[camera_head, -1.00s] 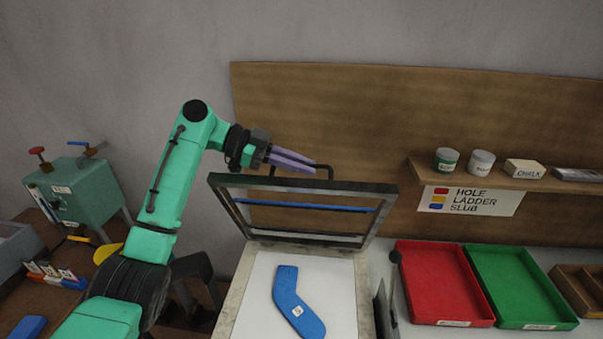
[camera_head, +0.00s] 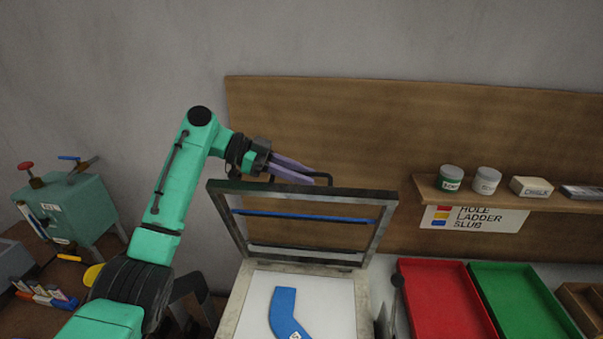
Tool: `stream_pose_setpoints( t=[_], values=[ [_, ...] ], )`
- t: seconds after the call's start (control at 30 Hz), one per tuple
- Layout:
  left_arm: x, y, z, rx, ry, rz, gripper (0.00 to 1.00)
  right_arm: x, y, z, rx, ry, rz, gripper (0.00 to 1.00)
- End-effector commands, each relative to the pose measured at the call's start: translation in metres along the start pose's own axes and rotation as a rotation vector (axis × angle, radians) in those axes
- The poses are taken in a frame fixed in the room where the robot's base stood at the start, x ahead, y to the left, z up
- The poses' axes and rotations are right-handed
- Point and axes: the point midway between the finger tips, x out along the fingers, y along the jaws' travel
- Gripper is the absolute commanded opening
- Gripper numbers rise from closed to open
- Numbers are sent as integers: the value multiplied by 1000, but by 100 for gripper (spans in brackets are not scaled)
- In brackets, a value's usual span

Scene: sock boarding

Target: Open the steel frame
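The steel frame (camera_head: 383,228) stands raised on its back hinge, tilted steeply above the pale board (camera_head: 340,300). A blue bar crosses its opening. A blue sock-shaped piece (camera_head: 286,312) lies on the board, its lower end cut off by the picture edge. My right gripper is not in view.
A red tray (camera_head: 440,305) and a green tray (camera_head: 520,305) stand right of the board. A shelf (camera_head: 540,200) with jars and a chalk box is above them. A green machine (camera_head: 75,208) stands at the left. A wooden panel closes the back.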

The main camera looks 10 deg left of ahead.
Motion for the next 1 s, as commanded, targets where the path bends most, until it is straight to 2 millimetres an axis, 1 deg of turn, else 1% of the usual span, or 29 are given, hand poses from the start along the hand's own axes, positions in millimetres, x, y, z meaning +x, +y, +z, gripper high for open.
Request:
stream_pose_setpoints(
  t=[0.17, 0.27, 0.37, 0.53, 0.67, 0.83, 0.9, 1.0],
  values=[
    [-2, 0, -1, 3, 2, -1, 26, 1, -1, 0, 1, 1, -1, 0],
    [-10, -1, 0, 3, 3, -4, 26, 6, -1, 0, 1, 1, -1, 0],
    [-25, -1, 2, 3, 2, -5, 26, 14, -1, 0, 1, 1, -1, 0],
    [-60, -1, 2, 2, 3, -4, 26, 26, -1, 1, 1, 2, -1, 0],
    [-88, -1, 1, 1, 4, -3, 26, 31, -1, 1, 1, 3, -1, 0],
    [-122, -2, -2, -1, 4, -2, 26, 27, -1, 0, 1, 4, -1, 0],
    [-131, -3, -4, -3, 1, -1, 26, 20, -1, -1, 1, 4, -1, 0],
    [-140, -2, -2, -2, 1, -1, 26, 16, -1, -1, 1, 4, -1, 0]
  ],
)
